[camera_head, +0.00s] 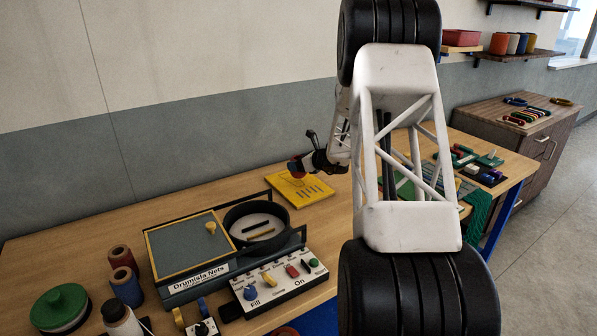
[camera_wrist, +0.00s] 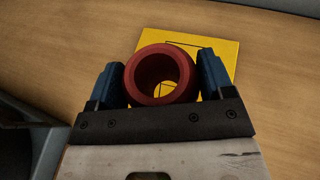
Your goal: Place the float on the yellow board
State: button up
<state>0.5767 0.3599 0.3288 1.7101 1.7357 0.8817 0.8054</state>
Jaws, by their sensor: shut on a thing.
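The float (camera_wrist: 133,82) is a dark red ring with an open hole. My gripper (camera_wrist: 158,68) is shut on it, one blue finger on each side. The yellow board (camera_wrist: 225,48) lies on the table beneath it in the wrist view, and part of it shows through the float's hole. In the head view the float (camera_head: 294,167) shows as a small red patch at my gripper, over the back left part of the yellow board (camera_head: 318,190). The float appears above the board; whether it touches is not clear.
A grey box with a yellow-edged lid (camera_head: 185,250) and a round black bowl (camera_head: 283,214) stand left and in front of the board. A white control panel (camera_head: 272,284) is nearer. Spools (camera_head: 122,262) stand at left. My arm hides part of the table's right side.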

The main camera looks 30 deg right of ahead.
jog(key=shift+f, duration=0.1)
dwell(0.3)
jog(key=shift+f, duration=1.65)
jog(key=shift+f, duration=0.15)
jog(key=o, duration=0.9)
jog(key=shift+o, duration=0.2)
jog(key=shift+r, duration=0.2)
jog(key=v, duration=1.2)
